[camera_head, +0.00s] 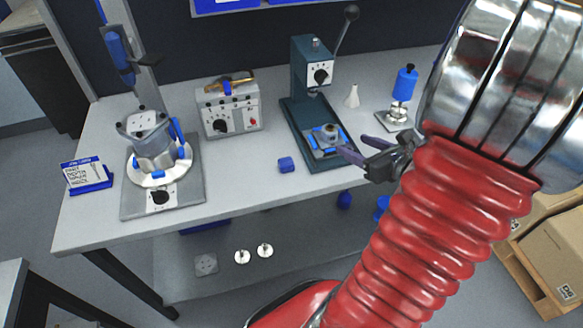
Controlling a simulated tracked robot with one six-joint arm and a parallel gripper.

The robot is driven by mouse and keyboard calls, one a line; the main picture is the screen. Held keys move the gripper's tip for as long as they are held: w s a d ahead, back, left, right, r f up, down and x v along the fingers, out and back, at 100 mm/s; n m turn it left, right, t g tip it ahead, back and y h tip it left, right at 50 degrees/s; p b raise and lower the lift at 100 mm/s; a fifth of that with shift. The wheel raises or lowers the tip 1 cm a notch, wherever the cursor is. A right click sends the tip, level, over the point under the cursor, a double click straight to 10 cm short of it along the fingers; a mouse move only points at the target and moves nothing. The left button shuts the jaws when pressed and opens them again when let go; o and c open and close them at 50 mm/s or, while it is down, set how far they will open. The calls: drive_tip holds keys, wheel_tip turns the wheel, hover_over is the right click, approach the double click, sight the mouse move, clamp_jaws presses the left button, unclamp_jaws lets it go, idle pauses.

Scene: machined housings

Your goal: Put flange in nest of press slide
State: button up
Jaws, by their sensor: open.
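The dark green press (300,88) stands at the middle back of the bench, with a lever at its top. Its slide with the blue-edged nest (313,147) sits at the front of its base. A small round metal part, apparently the flange (328,131), is at the nest; I cannot tell whether it is fully seated. My gripper (359,148) is just right of the nest, its purple fingers open and pointing left. The fingers are close to the flange and appear to hold nothing. Any contact with the nest's right side is too small to tell.
A control box (228,108) and a housing on a fixture (153,145) stand further left. A white cone (352,96) and a blue-topped device (403,84) stand right. The bench front is mostly clear.

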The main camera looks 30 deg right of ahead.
drive_tip(key=w+a+r+n+g+y, duration=0.1)
drive_tip(key=a+r+n+g+y, duration=0.15)
drive_tip(key=a+n, duration=0.8)
drive_tip(key=w+a+r+n+g+y, duration=0.1)
drive_tip(key=a+n+g+y, duration=0.45)
drive_tip(key=a, duration=0.75)
drive_tip(key=s+a+r+n+h, duration=0.7)
drive_tip(key=a+n, duration=0.1)
drive_tip(key=n, duration=1.2)
drive_tip(key=shift+s+r+n, duration=0.15)
drive_tip(key=shift+s+n, duration=0.15)
